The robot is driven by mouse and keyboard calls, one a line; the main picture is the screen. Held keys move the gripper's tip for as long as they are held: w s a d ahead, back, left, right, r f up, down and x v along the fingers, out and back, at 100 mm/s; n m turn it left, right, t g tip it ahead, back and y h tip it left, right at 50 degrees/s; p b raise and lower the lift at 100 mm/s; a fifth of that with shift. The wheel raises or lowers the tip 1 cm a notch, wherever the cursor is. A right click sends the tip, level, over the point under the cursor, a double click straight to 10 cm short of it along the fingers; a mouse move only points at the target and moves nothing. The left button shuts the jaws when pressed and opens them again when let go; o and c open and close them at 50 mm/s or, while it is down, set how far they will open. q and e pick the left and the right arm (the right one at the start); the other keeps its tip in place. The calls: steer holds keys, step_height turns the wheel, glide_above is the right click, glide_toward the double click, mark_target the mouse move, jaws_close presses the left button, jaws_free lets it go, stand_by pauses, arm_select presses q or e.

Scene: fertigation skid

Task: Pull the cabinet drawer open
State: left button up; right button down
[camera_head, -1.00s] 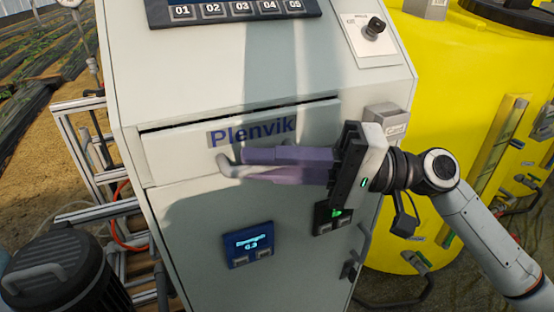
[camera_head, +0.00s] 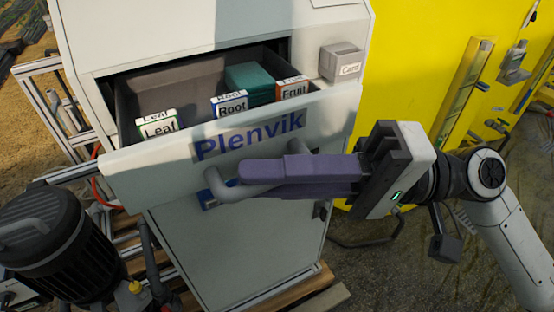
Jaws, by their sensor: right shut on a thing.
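The cabinet (camera_head: 240,262) is pale grey and stands in the middle of the head view. Its drawer (camera_head: 142,168), with "Plenvik" on the front, is pulled well out and its inside shows. The grey drawer handle (camera_head: 228,186) curves out from the front, partly hidden by the fingers. My right gripper (camera_head: 262,174) comes in from the right, with purple fingers shut on the handle. Inside the drawer stand tabs marked Leaf (camera_head: 158,127), Root (camera_head: 230,105) and Fruit (camera_head: 292,90), and a teal block (camera_head: 249,80). My left gripper is not in view.
A small "Card" box (camera_head: 341,63) is fixed on the cabinet's right side. A black ribbed canister (camera_head: 55,245) stands at lower left, near a metal frame (camera_head: 40,66). Open ground shows at lower right.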

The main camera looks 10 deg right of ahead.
steer(key=shift+s, duration=0.1)
steer(key=c, duration=1.8)
jaws_free()
steer(key=shift+o, duration=0.2)
